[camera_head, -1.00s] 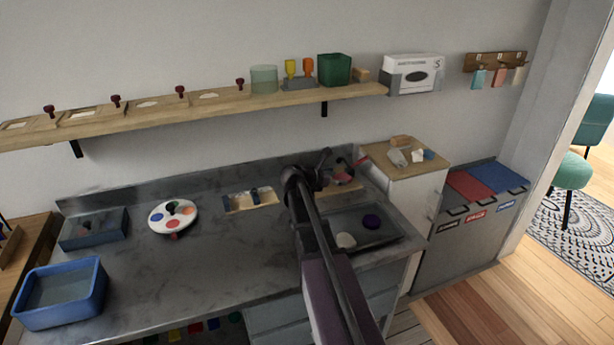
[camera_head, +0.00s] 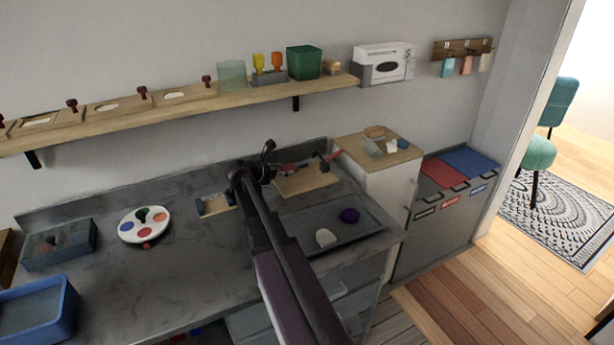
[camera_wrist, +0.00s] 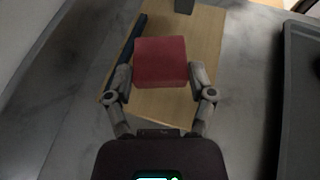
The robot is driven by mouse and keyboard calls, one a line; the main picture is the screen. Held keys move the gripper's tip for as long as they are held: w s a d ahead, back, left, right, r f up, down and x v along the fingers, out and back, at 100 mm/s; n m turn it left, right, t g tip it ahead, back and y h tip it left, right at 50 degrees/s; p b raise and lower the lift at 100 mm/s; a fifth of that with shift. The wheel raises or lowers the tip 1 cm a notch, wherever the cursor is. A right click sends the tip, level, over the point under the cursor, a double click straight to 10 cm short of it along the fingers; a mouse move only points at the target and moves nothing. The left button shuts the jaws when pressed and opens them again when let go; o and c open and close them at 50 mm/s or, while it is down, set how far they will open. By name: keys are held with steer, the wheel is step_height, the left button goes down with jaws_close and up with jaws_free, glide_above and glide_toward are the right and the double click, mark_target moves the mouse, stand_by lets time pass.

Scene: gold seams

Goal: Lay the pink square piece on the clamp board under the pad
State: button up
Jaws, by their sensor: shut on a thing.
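My gripper (camera_wrist: 162,80) is shut on the pink square piece (camera_wrist: 160,60), which looks deep pink-red and sits between its two fingers. In the wrist view the piece appears over the wooden clamp board (camera_wrist: 207,40) and hides part of it. A dark bar (camera_wrist: 134,38) lies along the board's left side, and a grey block (camera_wrist: 184,5) stands at its far end. In the head view the clamp board (camera_head: 310,182) lies at the back of the counter, with a red-tipped clamp handle (camera_head: 330,157) above it. I cannot clearly make out the pad. The height of the piece above the board is unclear.
A white paint palette (camera_head: 143,226) and blue tub (camera_head: 40,312) stand left. A wall shelf (camera_head: 150,110) runs above.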

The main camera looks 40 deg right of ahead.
steer(key=s+m+g, duration=0.1)
steer(key=s, duration=0.3)
steer(key=s+a+m+g, duration=0.1)
steer(key=s, duration=0.4)
steer(key=s+r+m+g+p, duration=0.1)
steer(key=s+g, duration=0.1)
steer(key=s, duration=0.3)
steer(key=shift+a+r+m, duration=0.1)
steer(key=shift+a+m, duration=0.2)
steer(key=shift+w, duration=0.1)
steer(key=w+d, duration=0.2)
steer(key=w, duration=0.2)
steer(key=w+d+f+b, duration=0.1)
steer(key=w+d, duration=0.2)
steer(key=w, duration=0.2)
steer(key=w+d, duration=0.3)
steer(key=w, duration=0.1)
steer(key=shift+w+d+f, duration=0.25)
steer(key=shift+w+f, duration=0.05)
steer(key=shift+f+b, duration=1.8)
steer(key=shift+b, duration=0.2)
steer(key=shift+f, duration=0.1)
steer(key=o, duration=1.1)
steer(key=shift+o, duration=0.2)
